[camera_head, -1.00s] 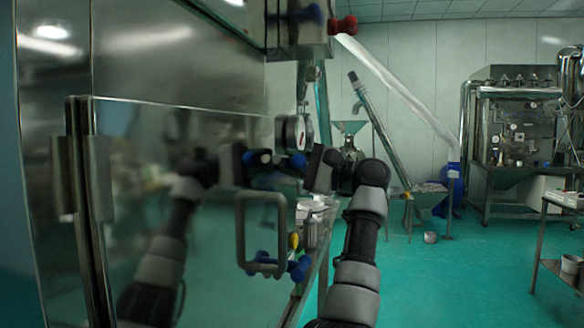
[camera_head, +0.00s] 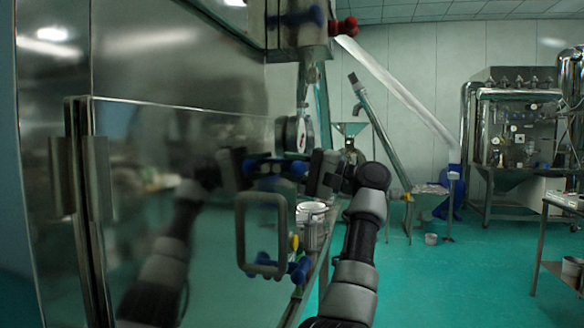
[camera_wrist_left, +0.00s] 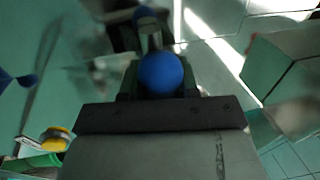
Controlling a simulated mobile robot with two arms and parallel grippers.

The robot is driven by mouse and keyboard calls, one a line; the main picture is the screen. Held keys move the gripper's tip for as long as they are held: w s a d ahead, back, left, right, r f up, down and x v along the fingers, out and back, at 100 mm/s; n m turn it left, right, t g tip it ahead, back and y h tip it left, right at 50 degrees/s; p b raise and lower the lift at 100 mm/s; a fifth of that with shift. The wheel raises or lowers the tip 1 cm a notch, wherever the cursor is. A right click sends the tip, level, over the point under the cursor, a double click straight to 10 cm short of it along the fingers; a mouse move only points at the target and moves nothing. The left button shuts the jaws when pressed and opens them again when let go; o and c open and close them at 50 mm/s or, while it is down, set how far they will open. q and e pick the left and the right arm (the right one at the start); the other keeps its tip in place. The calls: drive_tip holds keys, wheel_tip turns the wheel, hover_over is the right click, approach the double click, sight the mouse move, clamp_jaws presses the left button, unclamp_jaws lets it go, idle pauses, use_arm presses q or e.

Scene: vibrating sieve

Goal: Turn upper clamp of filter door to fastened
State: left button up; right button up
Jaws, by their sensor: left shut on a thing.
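The filter door (camera_head: 180,200) is a shiny steel panel at the left of the head view, with a rectangular handle (camera_head: 241,235). The upper clamp's blue knob (camera_head: 298,168) is near the door's right edge, above the handle. My left gripper (camera_head: 305,170) reaches it from the right. In the wrist view, the round blue knob (camera_wrist_left: 160,74) sits between the fingers of my left gripper (camera_wrist_left: 160,88), which is shut on it. The fingers partly hide the clamp, and I cannot tell its exact angle. My right gripper is not in view.
A lower clamp with blue knobs (camera_head: 298,268) is beside the handle's bottom. A round gauge (camera_head: 296,134) is just above the gripper. Red knobs (camera_head: 343,26) are on the housing above. The green floor (camera_head: 450,285) at right is open.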

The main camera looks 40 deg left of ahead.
use_arm(q)
drive_tip(key=shift+r, duration=0.4)
drive_tip(key=o, duration=0.8)
drive_tip(key=shift+d+f, duration=0.15)
drive_tip(key=shift+w+d+f, duration=0.25)
drive_tip(key=shift+w+d, duration=0.1)
drive_tip(key=shift+d, duration=0.05)
drive_tip(key=shift+b+v, duration=0.3)
drive_tip(key=shift+v, duration=4.55)
drive_tip(key=shift+d+r, duration=0.1)
drive_tip(key=shift+s, duration=0.1)
